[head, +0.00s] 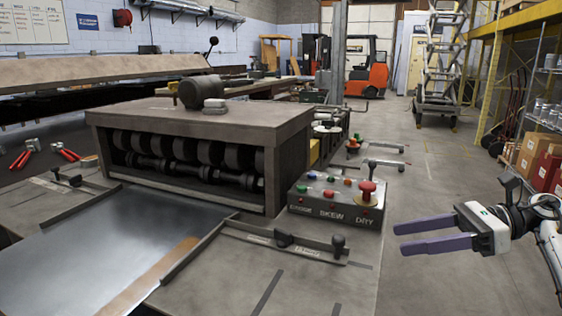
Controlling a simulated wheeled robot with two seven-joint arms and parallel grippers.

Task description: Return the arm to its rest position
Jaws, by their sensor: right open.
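My right gripper (396,238) is at the right of the head view, with its two purple fingers apart and nothing between them. It points left and hangs in the air over the floor side of the machine, to the right of the control box (335,198). The box carries several coloured buttons, a red knob (367,190), and the words SKEW and DRY. My right arm (548,240) comes in from the right edge. My left gripper is not in this view.
A forming machine (205,122) with a row of rollers stands at the left. A metal sheet (110,245) lies on its feed table, beside a guide (285,240). Boxes (545,165) on shelving stand at the far right. Open floor (430,175) lies between.

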